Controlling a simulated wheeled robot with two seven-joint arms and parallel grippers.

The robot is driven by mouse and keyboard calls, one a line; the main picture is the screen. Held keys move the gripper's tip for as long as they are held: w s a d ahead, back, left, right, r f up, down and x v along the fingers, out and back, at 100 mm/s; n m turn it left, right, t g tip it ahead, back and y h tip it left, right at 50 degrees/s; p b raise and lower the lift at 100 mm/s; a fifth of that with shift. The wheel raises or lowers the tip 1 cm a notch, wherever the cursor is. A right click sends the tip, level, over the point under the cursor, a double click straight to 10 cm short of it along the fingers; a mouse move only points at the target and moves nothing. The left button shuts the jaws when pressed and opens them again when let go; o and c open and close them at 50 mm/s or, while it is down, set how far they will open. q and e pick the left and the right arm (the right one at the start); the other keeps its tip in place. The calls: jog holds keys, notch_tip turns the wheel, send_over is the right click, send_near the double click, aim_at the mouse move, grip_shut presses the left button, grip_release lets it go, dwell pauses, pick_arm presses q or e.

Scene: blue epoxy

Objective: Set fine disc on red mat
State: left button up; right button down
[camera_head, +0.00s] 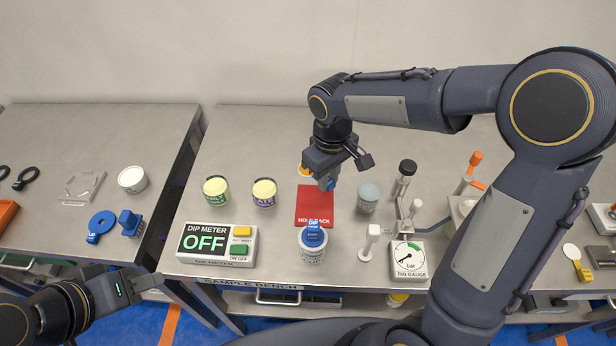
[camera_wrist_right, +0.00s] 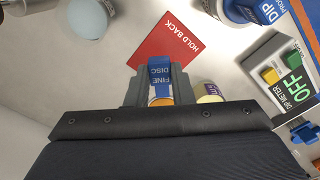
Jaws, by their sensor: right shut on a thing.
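The red mat (camera_head: 314,204), lettered HOLD BACK, lies flat on the middle bench and also shows in the right wrist view (camera_wrist_right: 160,50). My right gripper (camera_head: 328,180) is over the mat's far side. It is shut on the fine disc, whose blue lettered grip (camera_wrist_right: 160,80) sits between the fingers in the right wrist view. An orange part of it shows below the grip. The disc's gap above the bench cannot be told. My left gripper (camera_head: 148,284) is low at the left, apart from the bench things; its jaw opening is unclear.
A jar with a blue DIP top (camera_head: 313,243) stands at the mat's near edge. Two yellow-topped jars (camera_head: 264,192) stand left, a pale-topped jar (camera_head: 369,196) right. The dip meter (camera_head: 217,244) reads OFF. A gauge (camera_head: 408,260) and clamp stand (camera_head: 402,180) are further right.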

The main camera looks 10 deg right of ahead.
send_over(325, 209)
notch_tip(325, 209, down, 7)
jog(key=shift+p, duration=0.3)
jog(key=shift+f, duration=1.65)
jog(key=shift+f, duration=0.1)
jog(key=shift+f, duration=0.15)
jog(key=c, duration=1.3)
grip_release()
